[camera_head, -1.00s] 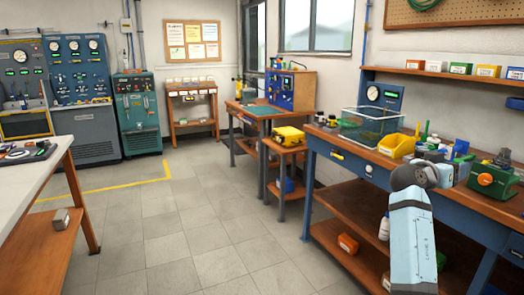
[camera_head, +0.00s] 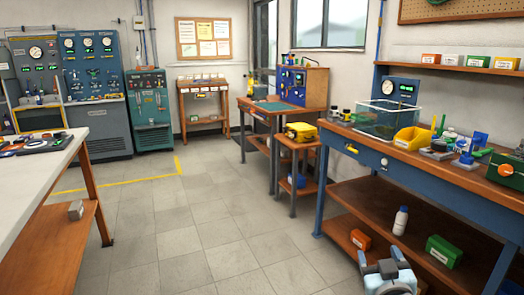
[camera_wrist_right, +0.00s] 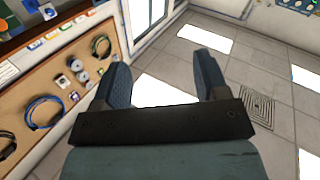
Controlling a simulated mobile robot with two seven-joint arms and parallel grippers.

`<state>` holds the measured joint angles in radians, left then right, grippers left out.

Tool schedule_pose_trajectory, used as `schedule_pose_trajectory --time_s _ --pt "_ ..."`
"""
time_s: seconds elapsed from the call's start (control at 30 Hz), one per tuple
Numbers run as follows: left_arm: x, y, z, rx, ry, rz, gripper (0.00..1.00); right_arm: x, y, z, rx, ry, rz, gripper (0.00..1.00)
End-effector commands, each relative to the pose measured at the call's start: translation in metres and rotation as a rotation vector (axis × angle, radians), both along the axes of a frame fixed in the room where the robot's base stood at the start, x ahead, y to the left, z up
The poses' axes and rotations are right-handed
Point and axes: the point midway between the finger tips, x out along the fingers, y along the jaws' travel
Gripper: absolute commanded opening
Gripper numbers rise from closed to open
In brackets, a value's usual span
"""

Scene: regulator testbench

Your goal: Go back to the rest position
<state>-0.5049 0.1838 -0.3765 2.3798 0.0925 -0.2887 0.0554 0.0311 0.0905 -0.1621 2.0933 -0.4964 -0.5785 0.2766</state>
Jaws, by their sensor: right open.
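My right gripper shows in the right wrist view (camera_wrist_right: 163,77). Its two dark blue-grey fingers stand well apart with nothing between them, and the ceiling and its bright panels show past them. In the head view a light grey and blue part of my right arm (camera_head: 388,277) shows at the bottom edge, in front of the right workbench (camera_head: 400,169) and clear of its top. My left gripper is in neither view.
A yellow bin (camera_head: 413,138), a clear tank (camera_head: 383,118) and a green box (camera_head: 506,170) stand on the right workbench. A white bottle (camera_head: 400,221) stands on its lower shelf. A pale table (camera_head: 40,165) is at left. Open tiled floor (camera_head: 200,235) lies between.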

Motion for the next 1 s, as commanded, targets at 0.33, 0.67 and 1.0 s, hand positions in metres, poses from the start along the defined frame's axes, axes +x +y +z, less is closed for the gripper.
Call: schedule_pose_trajectory --time_s 0.33,0.67,1.0 --pt "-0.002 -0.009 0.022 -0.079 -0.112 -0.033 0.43 -0.166 0.121 -0.040 0.294 -0.022 0.503 0.67" --pt "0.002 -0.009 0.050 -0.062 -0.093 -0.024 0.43 -0.219 0.141 -0.009 0.437 0.019 0.590 0.67" --pt "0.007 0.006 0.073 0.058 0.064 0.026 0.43 -0.212 0.127 0.013 0.361 0.193 0.500 0.67"
